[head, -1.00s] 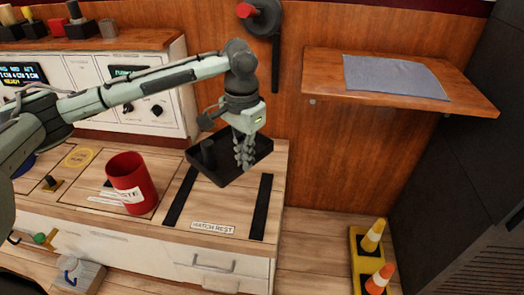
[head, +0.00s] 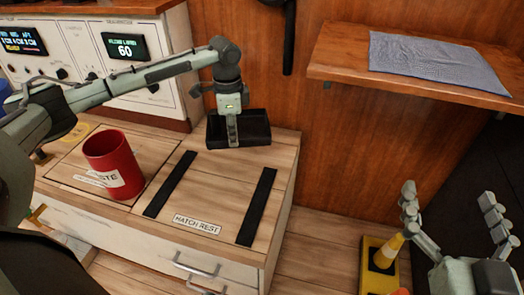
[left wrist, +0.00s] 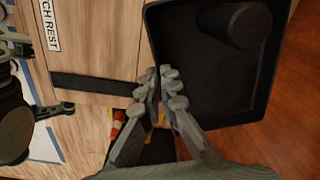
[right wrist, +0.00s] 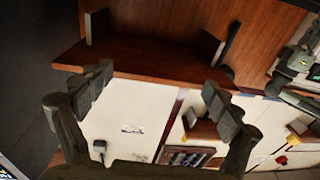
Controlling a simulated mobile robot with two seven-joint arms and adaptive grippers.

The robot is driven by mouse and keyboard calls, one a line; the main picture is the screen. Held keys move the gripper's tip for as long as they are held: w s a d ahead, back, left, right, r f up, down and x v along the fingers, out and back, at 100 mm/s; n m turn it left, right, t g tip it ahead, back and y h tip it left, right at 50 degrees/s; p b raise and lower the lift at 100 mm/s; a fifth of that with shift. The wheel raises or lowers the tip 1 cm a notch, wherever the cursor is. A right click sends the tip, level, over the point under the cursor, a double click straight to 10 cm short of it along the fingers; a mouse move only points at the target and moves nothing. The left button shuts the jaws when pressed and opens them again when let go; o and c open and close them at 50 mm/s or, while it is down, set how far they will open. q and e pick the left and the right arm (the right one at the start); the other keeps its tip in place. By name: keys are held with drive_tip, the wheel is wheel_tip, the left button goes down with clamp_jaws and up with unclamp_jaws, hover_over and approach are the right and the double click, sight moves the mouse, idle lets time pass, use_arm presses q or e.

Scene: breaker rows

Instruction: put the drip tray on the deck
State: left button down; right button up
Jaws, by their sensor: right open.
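The black drip tray (head: 257,124) is a shallow square pan, held above the back of the wooden counter in the head view. My left gripper (head: 232,137) is shut on its near wall. In the left wrist view the tray (left wrist: 205,75) fills the upper right, with a dark round piece (left wrist: 248,25) inside one corner; the fingers (left wrist: 165,82) meet at its edge. My right gripper (head: 450,205) is open and empty at lower right, near the cones; its spread fingers (right wrist: 160,90) also show in the right wrist view. The planked floor (head: 322,250), likely the deck, shows right of the counter.
A red mug-like container (head: 112,165) stands on the counter, left of two black strips and a HATCH REST label (head: 197,224). A wooden shelf (head: 345,55) with a grey cloth (head: 435,68) juts from the wall. A yellow cone holder (head: 370,280) stands on the floor.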

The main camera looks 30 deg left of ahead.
sight(259, 142)
use_arm(q)
drive_tip(key=w+d+f, duration=0.1)
drive_tip(key=w, duration=0.1)
drive_tip(key=w+d+f+b, duration=0.1)
drive_tip(key=d+f, duration=0.1)
drive_tip(key=w+d+f, duration=0.1)
drive_tip(key=w, duration=0.1)
drive_tip(key=shift+w+d+f, duration=0.2)
drive_tip(key=shift+w+d, duration=0.15)
wheel_tip(259, 142, down, 3)
drive_tip(key=shift+f+b, duration=0.1)
drive_tip(key=shift+b, duration=0.55)
drive_tip(key=shift+f, duration=0.45)
use_arm(e)
wheel_tip(259, 142, up, 9)
drive_tip(key=s+t+y, duration=0.2)
drive_tip(key=t, duration=0.3)
drive_tip(key=shift+s+a+f, duration=0.15)
drive_tip(key=shift+s+a, duration=0.1)
drive_tip(key=shift+s, duration=0.15)
use_arm(q)
drive_tip(key=c, duration=1.7)
unclamp_jaws()
drive_tip(key=shift+f, duration=0.1)
use_arm(e)
drive_tip(key=shift+f, duration=0.2)
